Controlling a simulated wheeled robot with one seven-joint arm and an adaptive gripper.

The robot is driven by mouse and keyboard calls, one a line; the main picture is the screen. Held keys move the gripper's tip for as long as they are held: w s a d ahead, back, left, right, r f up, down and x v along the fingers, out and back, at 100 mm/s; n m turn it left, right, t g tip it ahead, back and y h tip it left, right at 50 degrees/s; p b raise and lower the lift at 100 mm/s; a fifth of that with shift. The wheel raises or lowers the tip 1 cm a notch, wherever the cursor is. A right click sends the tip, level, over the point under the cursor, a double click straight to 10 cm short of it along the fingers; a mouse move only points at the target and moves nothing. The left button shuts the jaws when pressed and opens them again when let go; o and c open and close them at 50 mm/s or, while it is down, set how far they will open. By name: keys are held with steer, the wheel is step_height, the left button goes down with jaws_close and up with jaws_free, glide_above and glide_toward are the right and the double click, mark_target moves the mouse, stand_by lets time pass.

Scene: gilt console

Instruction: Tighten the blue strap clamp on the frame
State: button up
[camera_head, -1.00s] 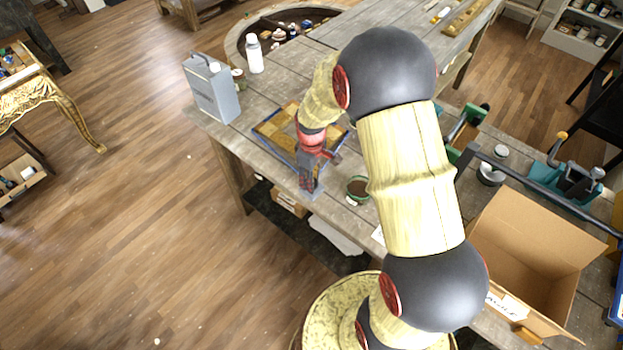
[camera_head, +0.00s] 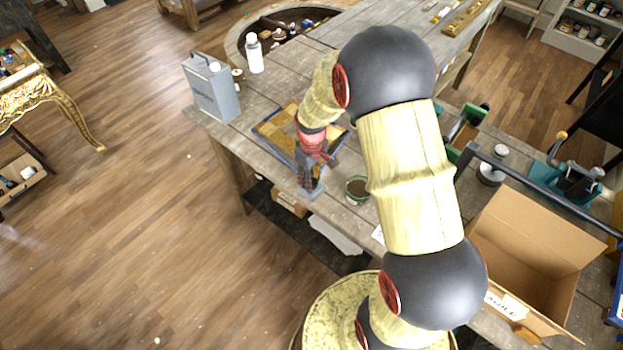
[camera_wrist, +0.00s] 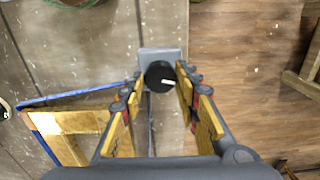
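The picture frame (camera_head: 275,133) lies on the workbench near its front edge, with the blue strap around its outside. The strap also shows in the wrist view (camera_wrist: 75,97), along the frame's edge (camera_wrist: 80,122). The clamp's grey-blue body (camera_wrist: 152,53) sits at the bench edge by a frame corner. Its round black knob (camera_wrist: 158,77) carries a white mark. My gripper (camera_wrist: 160,73) points down over the knob, one finger on each side. The fingers look open, with narrow gaps to the knob. In the head view my gripper (camera_head: 308,175) hides most of the clamp.
A grey metal can (camera_head: 212,90) and a white bottle (camera_head: 254,54) stand behind the frame. A small green-rimmed pot (camera_head: 357,188) is just right of my gripper. An open cardboard box (camera_head: 530,255) sits at the right. Floor lies beyond the bench's front edge.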

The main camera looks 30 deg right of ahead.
steer(key=o, duration=0.4)
step_height(320, 180, up, 12)
stand_by(0.7)
stand_by(0.5)
